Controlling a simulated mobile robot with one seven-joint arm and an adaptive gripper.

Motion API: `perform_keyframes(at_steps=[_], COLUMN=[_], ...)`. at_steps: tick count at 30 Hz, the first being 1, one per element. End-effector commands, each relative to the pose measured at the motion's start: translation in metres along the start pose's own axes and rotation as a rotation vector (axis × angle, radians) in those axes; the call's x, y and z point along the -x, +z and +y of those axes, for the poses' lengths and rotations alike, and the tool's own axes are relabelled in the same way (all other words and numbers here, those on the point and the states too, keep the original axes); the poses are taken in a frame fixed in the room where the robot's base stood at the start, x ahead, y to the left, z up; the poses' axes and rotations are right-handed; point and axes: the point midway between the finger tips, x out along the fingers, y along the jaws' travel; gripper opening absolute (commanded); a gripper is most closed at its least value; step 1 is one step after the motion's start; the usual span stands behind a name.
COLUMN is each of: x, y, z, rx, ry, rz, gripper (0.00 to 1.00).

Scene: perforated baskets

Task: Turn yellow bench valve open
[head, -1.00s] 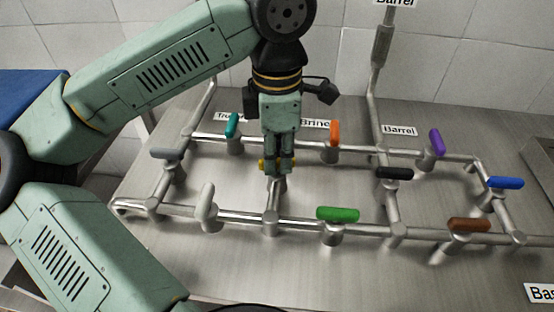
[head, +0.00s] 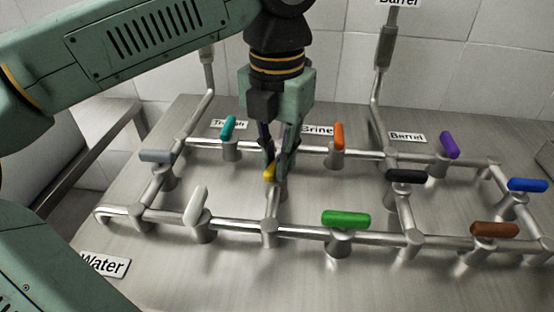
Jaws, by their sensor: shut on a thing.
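The yellow valve handle (head: 269,172) is on the short cross pipe in the middle left of the bench pipework. Only part of it shows, because my fingers hide the rest. The visible part points roughly along the cross pipe, toward the front. My gripper (head: 276,172) reaches down from above and is shut on the yellow handle.
Nearby handles are teal (head: 229,128), orange (head: 339,136), white (head: 197,207), green (head: 345,218), grey (head: 157,156) and black (head: 406,176). Purple (head: 449,145), blue (head: 528,185) and brown (head: 494,230) handles stand at the right.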

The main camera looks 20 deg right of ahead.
Motion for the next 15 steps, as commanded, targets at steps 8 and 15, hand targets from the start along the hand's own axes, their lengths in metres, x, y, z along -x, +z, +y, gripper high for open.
perform_keyframes(at_steps=[8,15], x=[-0.0008,-0.0003], y=[-0.0002,0.0001], z=[0.0003,0.0], rx=[0.218,0.338], ry=[0.001,0.0], rz=[0.001,0.0], gripper=[0.0,0.0])
